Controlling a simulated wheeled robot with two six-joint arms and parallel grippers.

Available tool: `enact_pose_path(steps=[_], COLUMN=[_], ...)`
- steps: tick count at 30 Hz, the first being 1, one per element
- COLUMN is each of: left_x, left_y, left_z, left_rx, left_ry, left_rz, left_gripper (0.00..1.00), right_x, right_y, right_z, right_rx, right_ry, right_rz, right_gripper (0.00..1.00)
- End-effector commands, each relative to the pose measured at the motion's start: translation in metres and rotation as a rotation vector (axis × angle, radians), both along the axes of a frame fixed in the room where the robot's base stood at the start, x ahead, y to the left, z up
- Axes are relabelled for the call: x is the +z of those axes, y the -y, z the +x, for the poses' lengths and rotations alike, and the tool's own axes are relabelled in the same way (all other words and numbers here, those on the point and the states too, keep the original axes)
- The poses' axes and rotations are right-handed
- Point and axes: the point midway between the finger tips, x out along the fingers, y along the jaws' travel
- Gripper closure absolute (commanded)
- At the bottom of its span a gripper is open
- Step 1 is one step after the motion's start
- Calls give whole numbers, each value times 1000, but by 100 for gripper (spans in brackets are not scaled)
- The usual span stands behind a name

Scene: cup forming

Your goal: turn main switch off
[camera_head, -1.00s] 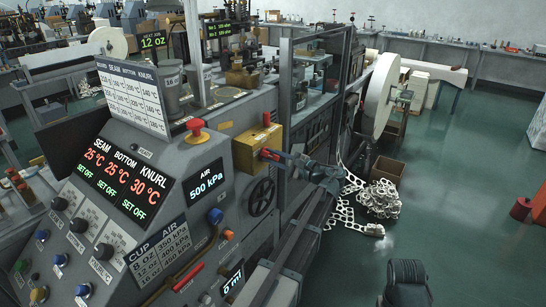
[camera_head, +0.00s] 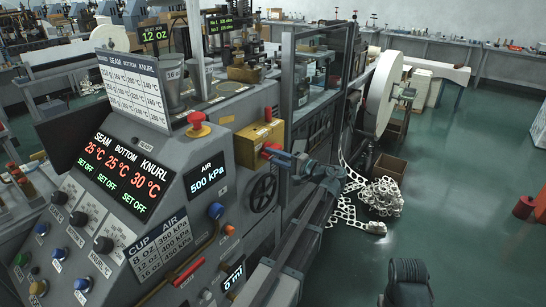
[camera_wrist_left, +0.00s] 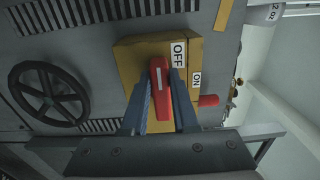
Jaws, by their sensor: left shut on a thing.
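The main switch is a yellow box (camera_head: 247,147) on the side of the grey machine; it also shows in the left wrist view (camera_wrist_left: 131,52). Its red handle (camera_wrist_left: 160,88) has a white stripe, and its upper end lies close to the OFF label (camera_wrist_left: 179,53). The ON label (camera_wrist_left: 196,80) is to the right of it. My left gripper (camera_head: 270,151) is shut on the red handle, with a blue finger on either side of it in the wrist view. The fingers hide part of the handle and box in the head view. My right gripper is not in view.
A red knob (camera_head: 267,114) sticks out of the switch box. A black handwheel (camera_head: 262,194) is just below the box. A red mushroom button (camera_head: 198,125) stands on the panel at the left. Clear green floor (camera_head: 450,190) lies to the right.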

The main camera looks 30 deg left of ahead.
Motion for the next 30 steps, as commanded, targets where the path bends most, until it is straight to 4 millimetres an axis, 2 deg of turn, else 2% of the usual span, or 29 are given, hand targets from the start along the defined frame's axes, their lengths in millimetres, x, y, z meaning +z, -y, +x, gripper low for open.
enact_pose_path(steps=[16,17,21,22,30], left_x=[-2,-2,-2,-2,-1], left_y=[1,1,1,0,1], left_z=[-1,-1,-1,-1,0], left_rx=[2,2,2,1,1], left_ry=[25,25,24,23,22], left_rz=[-7,-7,-6,-5,-4], left_gripper=[100,71,46,43,43], right_x=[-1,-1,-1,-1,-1], right_y=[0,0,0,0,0], right_z=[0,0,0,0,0], right_rx=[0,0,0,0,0], right_ry=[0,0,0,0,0], right_rz=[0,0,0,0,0], right_gripper=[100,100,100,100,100])
